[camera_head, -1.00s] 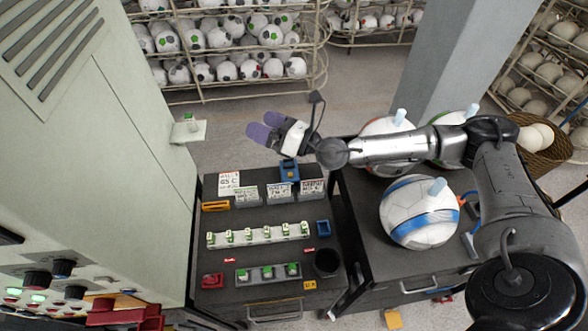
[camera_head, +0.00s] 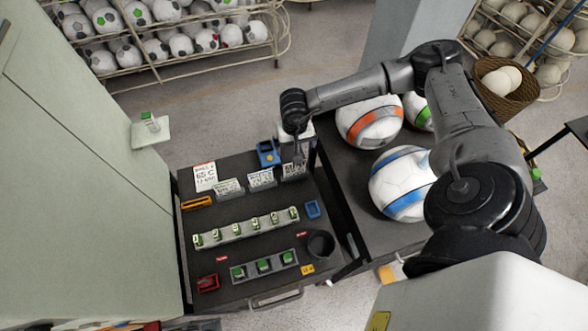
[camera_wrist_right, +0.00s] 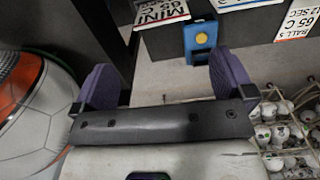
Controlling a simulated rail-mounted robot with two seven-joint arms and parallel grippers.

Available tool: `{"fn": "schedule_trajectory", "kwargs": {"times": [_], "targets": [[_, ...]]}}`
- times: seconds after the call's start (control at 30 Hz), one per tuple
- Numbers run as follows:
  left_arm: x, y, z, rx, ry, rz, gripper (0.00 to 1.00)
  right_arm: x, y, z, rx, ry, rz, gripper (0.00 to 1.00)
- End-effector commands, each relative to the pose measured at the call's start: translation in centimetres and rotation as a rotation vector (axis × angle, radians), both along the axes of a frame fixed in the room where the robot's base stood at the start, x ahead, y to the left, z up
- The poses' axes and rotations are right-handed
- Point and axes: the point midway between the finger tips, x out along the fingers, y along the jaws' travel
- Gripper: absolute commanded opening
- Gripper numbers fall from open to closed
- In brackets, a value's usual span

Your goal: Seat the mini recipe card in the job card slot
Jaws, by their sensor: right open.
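The mini recipe card (camera_head: 294,170) is the rightmost of the small white cards standing in grey holders at the back of the dark bench. In the right wrist view the card reading MINI (camera_wrist_right: 160,11) is at the top edge, partly cut off. My right gripper (camera_wrist_right: 163,82) is open and empty, its purple fingers wide apart and short of the card. In the head view its fingers are hidden below my wrist, just behind the card. An orange slotted holder (camera_head: 197,203) lies at the bench's left; I cannot tell whether it is the job card slot. My left gripper is out of view.
A larger BALL 5 card (camera_head: 205,177) stands at the left. A blue device (camera_head: 267,153) stands just behind the cards. A row of green-topped pieces (camera_head: 246,227), a black cup (camera_head: 320,244) and a red tray (camera_head: 208,283) occupy the front. Balls (camera_head: 400,184) rest on the right cart.

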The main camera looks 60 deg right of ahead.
Motion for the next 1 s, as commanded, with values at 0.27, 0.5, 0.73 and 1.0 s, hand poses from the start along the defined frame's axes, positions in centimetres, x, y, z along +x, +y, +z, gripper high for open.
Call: {"fn": "schedule_trajectory", "kwargs": {"times": [0.27, 0.5, 0.73, 1.0], "targets": [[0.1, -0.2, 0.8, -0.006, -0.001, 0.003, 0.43, 0.0, 0.1, -3.1, 0.004, 0.001, 0.051, 1.00], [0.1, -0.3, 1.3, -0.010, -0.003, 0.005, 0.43, 0.0, 0.1, -6.9, 0.005, -0.001, 0.047, 1.00], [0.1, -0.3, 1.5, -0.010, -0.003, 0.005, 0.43, 0.0, 0.1, -8.5, 0.005, -0.002, 0.048, 1.00], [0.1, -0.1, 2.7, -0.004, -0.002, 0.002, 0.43, 0.0, 0.0, -10.6, 0.004, -0.001, 0.046, 1.00]]}}
